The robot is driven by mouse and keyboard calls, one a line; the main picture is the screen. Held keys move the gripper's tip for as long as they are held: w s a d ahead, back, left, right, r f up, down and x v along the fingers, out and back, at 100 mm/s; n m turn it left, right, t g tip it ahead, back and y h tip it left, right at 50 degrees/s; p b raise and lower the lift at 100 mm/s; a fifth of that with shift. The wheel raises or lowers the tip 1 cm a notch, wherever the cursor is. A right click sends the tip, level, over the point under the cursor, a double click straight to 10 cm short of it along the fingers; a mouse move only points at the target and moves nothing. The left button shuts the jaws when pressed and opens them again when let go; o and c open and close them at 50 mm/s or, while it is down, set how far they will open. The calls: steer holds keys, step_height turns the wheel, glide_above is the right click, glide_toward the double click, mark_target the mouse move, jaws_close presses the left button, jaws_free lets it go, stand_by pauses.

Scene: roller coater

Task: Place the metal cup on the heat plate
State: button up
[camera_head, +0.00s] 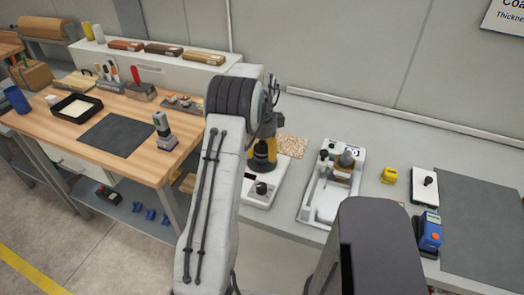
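The white unit with a black knob on its front, which looks like the heat plate (256,197), stands on the grey bench right of my raised arm. My gripper (262,163) seems to be the dark and yellow end hanging over its back part. The fingers are too small and covered to read, and I cannot tell whether they touch the plate or hold anything. I cannot make out the metal cup for certain. A small grey metallic rounded piece (346,159) shows at the top of the white tray-like coater, and I cannot tell whether it is the cup.
The white coater (324,205) stands right of the heat plate. Further right are a yellow block (389,175), a small white device (424,188), a blue tool (429,233) and a dark mat (485,225). A wooden bench (60,128) with tools stands at left.

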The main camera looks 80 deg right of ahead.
steer(key=shift+o, duration=1.1)
steer(key=shift+r, duration=0.1)
step_height(320, 180, up, 12)
steer(key=shift+r, duration=0.1)
